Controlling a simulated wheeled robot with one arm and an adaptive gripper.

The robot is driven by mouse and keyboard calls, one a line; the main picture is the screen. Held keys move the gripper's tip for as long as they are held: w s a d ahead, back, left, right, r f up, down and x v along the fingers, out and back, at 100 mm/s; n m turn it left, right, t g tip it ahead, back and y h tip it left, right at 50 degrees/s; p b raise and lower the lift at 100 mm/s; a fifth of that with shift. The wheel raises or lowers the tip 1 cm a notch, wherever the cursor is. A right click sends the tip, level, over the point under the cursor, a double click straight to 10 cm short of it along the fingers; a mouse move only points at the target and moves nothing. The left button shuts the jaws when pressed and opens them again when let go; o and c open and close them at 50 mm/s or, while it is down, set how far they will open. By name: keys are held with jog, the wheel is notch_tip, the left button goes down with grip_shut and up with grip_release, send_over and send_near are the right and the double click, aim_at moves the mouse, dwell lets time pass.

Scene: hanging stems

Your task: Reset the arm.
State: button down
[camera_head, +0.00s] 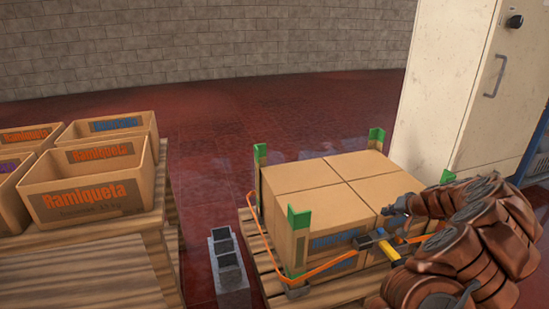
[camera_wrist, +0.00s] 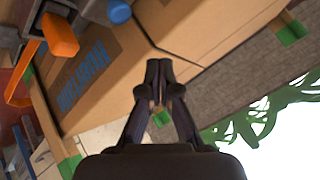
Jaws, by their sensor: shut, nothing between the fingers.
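My arm, in reddish-brown covers, reaches in from the right of the head view. My gripper (camera_head: 396,210) is at the front right of the strapped cardboard boxes (camera_head: 325,185). In the wrist view my gripper (camera_wrist: 158,68) has its dark fingertips together with nothing between them. Box cardboard (camera_wrist: 120,55) with blue print shows behind and beside the fingers. I cannot tell whether the gripper touches a box. A yellow and dark strap tool (camera_head: 380,246) sits at the boxes' front, just below the gripper.
An orange strap (camera_head: 330,262) hangs loosely around the boxes and their green corner guards (camera_head: 299,218). Grey concrete blocks (camera_head: 229,265) stand on the red floor to the left. Open crates (camera_head: 85,190) stand on a pallet farther left. A cream cabinet (camera_head: 455,80) is behind the arm.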

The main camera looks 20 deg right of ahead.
jog(key=w+a+r+n+g+y+p, duration=0.2)
jog(key=a+r+n+y+p, duration=0.25)
jog(key=a+r+p, duration=1.45)
jog(key=s+a+r+n+g, duration=0.1)
jog(key=s+a+r, duration=0.2)
jog(key=a+r, duration=0.45)
jog(key=s+a+r+n+g, duration=0.25)
jog(key=a+r, duration=0.25)
jog(key=a, duration=0.6)
jog(key=s+a+r+g+h+p, duration=0.1)
jog(key=s+a+r+p, duration=0.35)
jog(key=s, duration=0.25)
jog(key=s+a+r+g+p, duration=0.2)
jog(key=s+a+r+p, duration=0.3)
jog(key=s, duration=0.3)
jog(key=s+d+r+g+h+p, duration=0.1)
jog(key=s+r+p, duration=0.4)
jog(key=s, duration=0.5)
jog(key=s+d+r+g+h+p, duration=0.1)
jog(key=s+r+h+p, duration=0.2)
jog(key=s, duration=0.6)
notch_tip(320, 180, up, 2)
jog(key=p, duration=0.3)
jog(key=shift+s+d+r+p, duration=0.2)
jog(key=shift+s+d+p, duration=0.15)
jog(key=shift+d, duration=0.05)
jog(key=shift+d+g, duration=0.1)
jog(key=shift+g, duration=0.15)
